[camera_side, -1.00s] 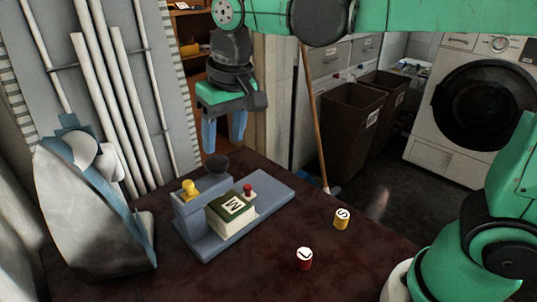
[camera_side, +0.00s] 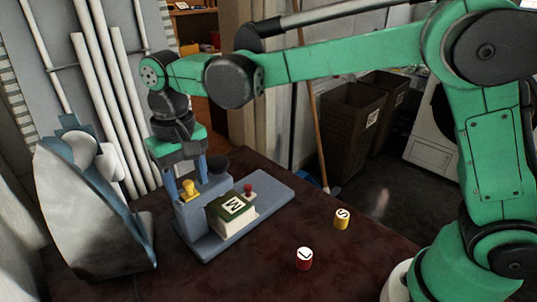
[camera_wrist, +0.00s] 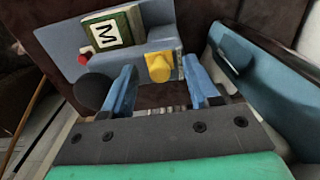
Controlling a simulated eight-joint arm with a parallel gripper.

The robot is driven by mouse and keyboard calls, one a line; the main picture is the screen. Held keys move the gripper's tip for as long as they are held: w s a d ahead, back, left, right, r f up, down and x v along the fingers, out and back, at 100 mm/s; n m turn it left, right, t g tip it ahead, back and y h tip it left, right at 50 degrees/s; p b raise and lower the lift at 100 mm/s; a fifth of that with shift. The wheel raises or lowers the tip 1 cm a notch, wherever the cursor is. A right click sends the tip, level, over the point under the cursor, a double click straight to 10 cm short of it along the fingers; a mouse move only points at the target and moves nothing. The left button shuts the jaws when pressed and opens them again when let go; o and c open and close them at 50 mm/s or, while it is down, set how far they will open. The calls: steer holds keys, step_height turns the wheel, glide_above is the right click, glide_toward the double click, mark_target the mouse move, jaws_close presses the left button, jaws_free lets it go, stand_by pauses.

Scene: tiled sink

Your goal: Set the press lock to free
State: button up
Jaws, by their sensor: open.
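The press (camera_side: 205,247) is a blue-grey base with a raised block on a dark red table. A yellow knob (camera_side: 189,188) stands on the raised block; it also shows in the wrist view (camera_wrist: 160,66). A green and cream block marked M (camera_side: 230,208) sits on the press, beside a small red button (camera_side: 248,190). A dark round knob (camera_side: 218,164) is behind the yellow one. My gripper (camera_side: 187,192) is open and points down at the yellow knob. In the wrist view the knob lies between the blue fingers, slightly beyond their tips. Contact cannot be told.
A clothes iron (camera_side: 85,225) stands close left of the press; its blue side also shows in the wrist view (camera_wrist: 262,85). A yellow cylinder marked S (camera_side: 341,219) and a red one (camera_side: 304,258) stand at right. The front of the table is clear.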

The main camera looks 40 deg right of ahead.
jaws_close()
stand_by(1.4)
